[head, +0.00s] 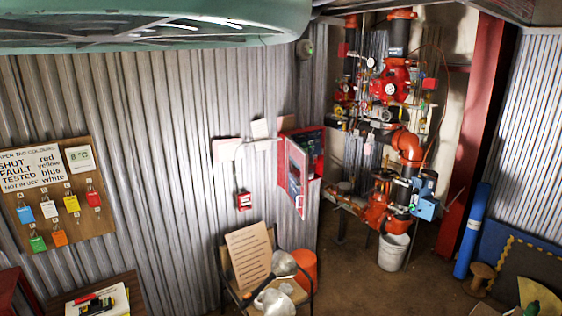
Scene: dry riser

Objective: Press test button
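A red cabinet (311,146) is mounted at the right end of the corrugated wall. Its door (294,176) stands open toward the left, with a pale panel on its face. A small red box (243,200) hangs on the wall to the left, below a conduit. I cannot make out a test button on either one; the details are too small. My gripper is not visible in the head view.
A chair (219,262) below the cabinet holds a printed board (248,259) and shiny metal items (283,263). Red pipework (394,80) and a white bucket (393,251) stand right. A tag board (94,225) hangs left. Brown floor shows between the chair and bucket.

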